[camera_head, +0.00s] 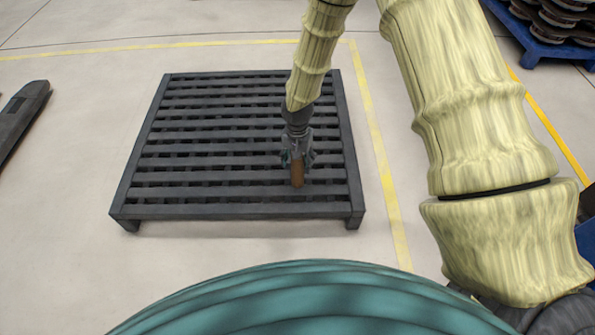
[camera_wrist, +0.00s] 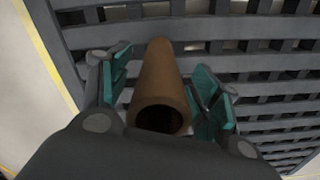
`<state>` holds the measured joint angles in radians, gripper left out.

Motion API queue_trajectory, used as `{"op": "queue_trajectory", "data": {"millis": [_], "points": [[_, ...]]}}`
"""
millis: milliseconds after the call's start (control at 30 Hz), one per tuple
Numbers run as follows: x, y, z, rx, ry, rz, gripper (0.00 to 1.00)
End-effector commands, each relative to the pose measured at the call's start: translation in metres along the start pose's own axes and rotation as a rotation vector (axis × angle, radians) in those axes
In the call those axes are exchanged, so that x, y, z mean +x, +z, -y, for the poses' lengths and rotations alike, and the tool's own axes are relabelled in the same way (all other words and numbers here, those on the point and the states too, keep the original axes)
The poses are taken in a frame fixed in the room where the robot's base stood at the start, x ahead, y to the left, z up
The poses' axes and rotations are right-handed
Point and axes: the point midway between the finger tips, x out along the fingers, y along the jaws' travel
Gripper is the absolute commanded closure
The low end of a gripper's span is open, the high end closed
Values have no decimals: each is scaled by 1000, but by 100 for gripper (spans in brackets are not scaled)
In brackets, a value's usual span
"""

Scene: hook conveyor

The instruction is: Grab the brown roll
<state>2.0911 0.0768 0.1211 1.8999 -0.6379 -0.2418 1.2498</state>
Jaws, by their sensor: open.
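The brown roll (camera_head: 298,172) is a hollow tube near the front right of the dark slatted pallet (camera_head: 190,210). In the wrist view the roll (camera_wrist: 160,80) lies between the teal finger pads of my gripper (camera_wrist: 164,92), its open end facing the camera. Gaps show on both sides of the roll, so the fingers are open around it and do not clearly touch it. In the head view my gripper (camera_head: 298,158) points down over the pallet, with the roll at its fingers. Whether the roll rests on the slats is hard to tell.
The rest of the pallet top is bare. Yellow floor lines run behind it and to its right. A dark fork-like object (camera_head: 22,112) lies at the left. A blue pallet (camera_head: 545,50) with stacked dark parts stands at the top right. The floor around the pallet is clear.

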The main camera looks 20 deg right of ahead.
Motion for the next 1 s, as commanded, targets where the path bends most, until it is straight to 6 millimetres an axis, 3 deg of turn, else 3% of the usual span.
{"op": "queue_trajectory", "data": {"millis": [100, 367, 633, 1000], "points": [[8, 0, 0, 1, -1, -1, 38], [9, 0, 0, 1, -1, -1, 38], [9, 0, 0, 1, 0, 0, 85], [6, 0, 0, 1, 0, 0, 87]]}}
